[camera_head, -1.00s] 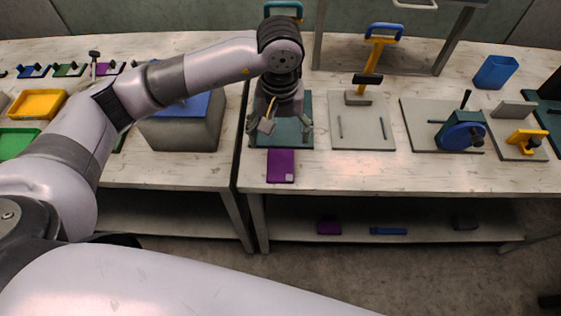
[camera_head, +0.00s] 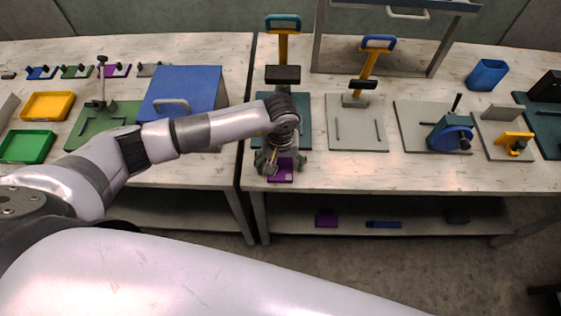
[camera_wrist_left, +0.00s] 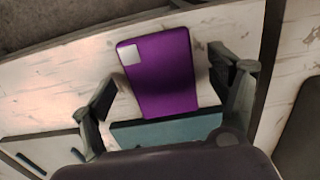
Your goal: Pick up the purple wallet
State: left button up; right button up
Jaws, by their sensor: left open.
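The purple wallet (camera_head: 281,177) lies flat near the front edge of the right-hand table, partly hidden under my left gripper (camera_head: 282,165) in the head view. In the left wrist view the wallet (camera_wrist_left: 165,80) shows almost whole, with a pale square at one corner. The open fingers of my left gripper (camera_wrist_left: 162,74) stand one on each side of it, with gaps between them and the wallet. Nothing is held. My right gripper is out of view.
A teal base plate (camera_head: 303,135) with a press lies just behind the wallet. A grey plate (camera_head: 357,135) is to the right. A blue box (camera_head: 190,90) and trays stand on the left table. Another purple object (camera_head: 326,218) lies on the lower shelf.

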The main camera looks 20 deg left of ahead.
pick_arm(q)
jog(key=shift+c, duration=0.4)
jog(key=c, duration=1.3)
